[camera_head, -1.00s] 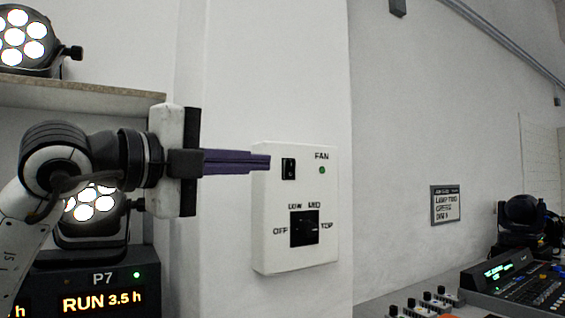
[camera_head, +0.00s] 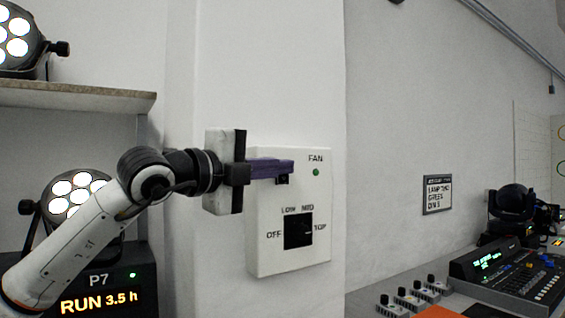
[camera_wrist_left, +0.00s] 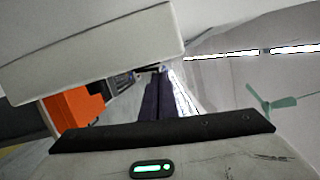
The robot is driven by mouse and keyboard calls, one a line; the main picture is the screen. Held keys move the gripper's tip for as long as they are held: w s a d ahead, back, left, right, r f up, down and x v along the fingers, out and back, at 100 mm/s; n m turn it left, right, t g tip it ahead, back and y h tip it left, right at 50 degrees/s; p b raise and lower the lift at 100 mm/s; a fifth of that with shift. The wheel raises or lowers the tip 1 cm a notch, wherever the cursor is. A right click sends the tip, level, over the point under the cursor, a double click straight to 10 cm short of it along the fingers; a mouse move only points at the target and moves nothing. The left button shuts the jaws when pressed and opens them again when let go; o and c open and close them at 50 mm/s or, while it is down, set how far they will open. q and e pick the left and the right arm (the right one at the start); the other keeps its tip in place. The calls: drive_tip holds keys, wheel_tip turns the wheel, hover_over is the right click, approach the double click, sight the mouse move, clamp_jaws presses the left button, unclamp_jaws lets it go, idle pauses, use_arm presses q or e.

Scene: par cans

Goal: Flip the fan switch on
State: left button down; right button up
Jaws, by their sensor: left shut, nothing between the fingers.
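A white wall box (camera_head: 262,255) labelled FAN carries a small black rocker switch (camera_head: 283,180), a green light (camera_head: 316,172) and a black dial (camera_head: 298,231) marked OFF, LOW, MED and TOP. My left gripper (camera_head: 291,168) is shut and empty, its purple fingers together. In the head view the fingertips overlap the upper part of the switch; only the switch's lower part shows. I cannot tell whether they touch it. In the left wrist view the closed purple fingers (camera_wrist_left: 160,98) point away beside a pale slab at the upper left. My right gripper is not in view.
A shelf (camera_head: 75,97) with a lit par can (camera_head: 18,40) is at left. Another lit par can (camera_head: 75,195) stands below on a unit reading RUN 3.5 h (camera_head: 100,300). A mixing console (camera_head: 515,278) and a moving-head lamp (camera_head: 512,203) are at right. A small sign (camera_head: 437,194) hangs between.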

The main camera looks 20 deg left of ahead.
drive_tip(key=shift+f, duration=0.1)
use_arm(q)
drive_tip(key=shift+w+a+r+n+b, duration=0.2)
drive_tip(key=shift+a+n+b, duration=0.15)
drive_tip(key=shift+n, duration=0.15)
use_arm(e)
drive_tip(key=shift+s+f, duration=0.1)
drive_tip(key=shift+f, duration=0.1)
use_arm(q)
drive_tip(key=s+b, duration=0.4)
drive_tip(key=s, duration=0.7)
drive_tip(key=shift+s+a+r+b, duration=0.3)
drive_tip(key=shift+a+r, duration=0.05)
drive_tip(key=shift+r, duration=0.05)
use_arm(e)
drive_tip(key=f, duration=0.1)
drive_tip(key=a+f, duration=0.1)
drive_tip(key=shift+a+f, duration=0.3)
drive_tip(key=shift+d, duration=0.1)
